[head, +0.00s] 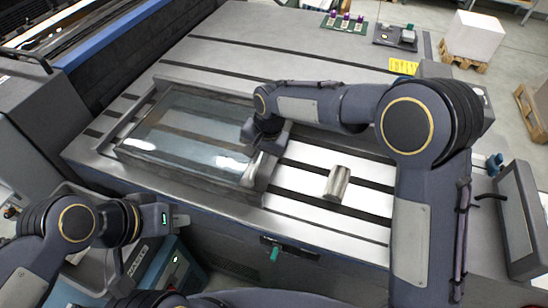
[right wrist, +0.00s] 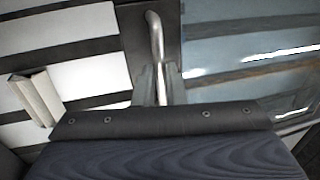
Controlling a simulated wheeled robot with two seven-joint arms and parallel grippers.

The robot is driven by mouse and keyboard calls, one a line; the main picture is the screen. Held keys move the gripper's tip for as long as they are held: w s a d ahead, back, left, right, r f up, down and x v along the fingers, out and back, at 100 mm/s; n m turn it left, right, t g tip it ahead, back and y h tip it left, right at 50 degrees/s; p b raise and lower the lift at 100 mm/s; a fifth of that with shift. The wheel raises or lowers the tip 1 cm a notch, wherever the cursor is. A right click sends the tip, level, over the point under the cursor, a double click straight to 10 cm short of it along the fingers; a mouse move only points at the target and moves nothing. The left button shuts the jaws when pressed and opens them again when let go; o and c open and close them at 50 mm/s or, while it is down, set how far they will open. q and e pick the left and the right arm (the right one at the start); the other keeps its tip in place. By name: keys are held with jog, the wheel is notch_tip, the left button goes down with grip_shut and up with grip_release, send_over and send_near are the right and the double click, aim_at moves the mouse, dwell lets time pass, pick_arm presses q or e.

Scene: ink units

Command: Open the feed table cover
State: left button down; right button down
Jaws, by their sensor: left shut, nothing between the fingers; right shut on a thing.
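The feed table cover (head: 190,132) is a clear, dark-framed panel lying low over the left part of the metal feed table. It looks down or nearly so; a small tilt cannot be told. Its curved metal handle (right wrist: 155,38) stands at the frame's edge in the right wrist view. My right gripper (right wrist: 158,88) is shut on this handle; in the head view, the gripper (head: 260,160) is at the cover's right edge, with its fingertips partly hidden. My left gripper (head: 182,217) is shut and empty, in front of the table and apart from the cover.
A silver block (head: 337,183) lies on the slotted table (head: 300,215), right of the cover. A green-ended lever (head: 274,253) sticks out of the table's front. A monitor (head: 520,220) stands at the right.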

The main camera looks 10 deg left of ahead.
jog(key=shift+a, duration=0.15)
jog(key=c, duration=1.5)
grip_release()
jog(key=shift+s+d+r+b, duration=0.1)
jog(key=shift+d+r, duration=0.15)
jog(key=shift+r, duration=1.05)
jog(key=shift+d+r+b, duration=0.15)
jog(key=shift+d+r, duration=0.1)
jog(key=shift+r, duration=1)
jog(key=shift+s+d+r+b, duration=0.1)
jog(key=shift+d+r, duration=0.15)
jog(key=shift+r, duration=1.05)
